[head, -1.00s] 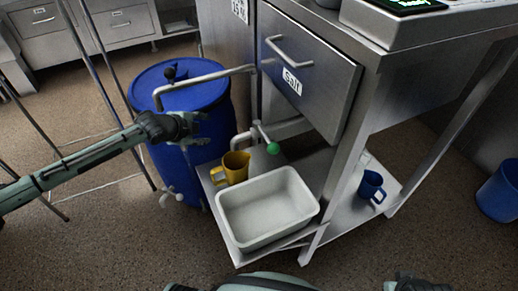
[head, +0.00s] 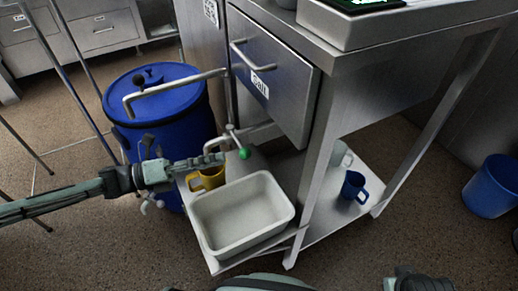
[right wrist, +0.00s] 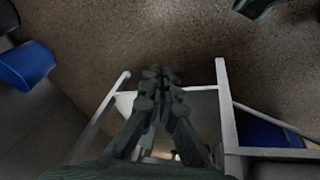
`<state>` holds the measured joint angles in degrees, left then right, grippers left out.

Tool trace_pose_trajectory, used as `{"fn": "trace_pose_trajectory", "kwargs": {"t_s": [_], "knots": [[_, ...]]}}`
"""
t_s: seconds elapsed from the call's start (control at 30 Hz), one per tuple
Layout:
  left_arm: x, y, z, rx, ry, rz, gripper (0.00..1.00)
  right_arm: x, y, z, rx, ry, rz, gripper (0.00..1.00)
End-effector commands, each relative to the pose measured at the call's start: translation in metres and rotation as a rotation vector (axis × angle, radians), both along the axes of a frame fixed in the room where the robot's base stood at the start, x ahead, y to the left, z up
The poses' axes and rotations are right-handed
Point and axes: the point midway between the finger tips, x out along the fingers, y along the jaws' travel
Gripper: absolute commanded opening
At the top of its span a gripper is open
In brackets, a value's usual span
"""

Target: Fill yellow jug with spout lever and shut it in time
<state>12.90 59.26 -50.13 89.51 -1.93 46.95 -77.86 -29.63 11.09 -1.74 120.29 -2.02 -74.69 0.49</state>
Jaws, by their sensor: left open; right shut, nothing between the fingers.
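The yellow jug (head: 208,181) stands on the low metal shelf under the salt drawer, beside the white basin, its handle toward the left. Its upper part is partly covered by my left gripper (head: 186,151), which is open and empty. One finger reaches right, across the jug's top toward the tap. The spout lever (head: 236,145) ends in a green knob (head: 244,154), just right of that fingertip; I see a small gap between them. The inside of the jug is hidden. My right gripper (right wrist: 158,72) is shut and empty in the right wrist view, away from the jug.
A white basin (head: 285,217) fills the shelf front. A blue barrel (head: 160,96) with a pipe stands behind my left arm. A blue mug (head: 352,186) stands on the right shelf beyond a table leg. A blue bucket (head: 490,190) is far right.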

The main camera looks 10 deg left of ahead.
Motion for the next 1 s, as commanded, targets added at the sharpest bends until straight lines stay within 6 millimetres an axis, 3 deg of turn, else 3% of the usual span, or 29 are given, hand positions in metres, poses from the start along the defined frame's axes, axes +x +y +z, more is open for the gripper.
{"fn": "trace_pose_trajectory", "kwargs": {"t_s": [0.17,0.6,0.93,1.0], "knots": [[0.005,-0.01,0.001,-0.003,0.0,-0.001,0.47,-0.001,0.004,0.0,0.009,0.002,0.0,0.0],[0.032,-0.066,0.001,-0.002,0.001,0.0,0.47,-0.002,0.013,-0.023,0.035,0.015,-0.002,0.0],[0.035,-0.07,0.0,0.0,0.002,0.002,0.47,0.002,0.01,-0.025,0.03,0.01,-0.001,0.0],[0.035,-0.07,0.0,0.0,0.002,0.002,0.41,0.002,0.009,-0.026,0.029,0.012,-0.001,0.0]]}}
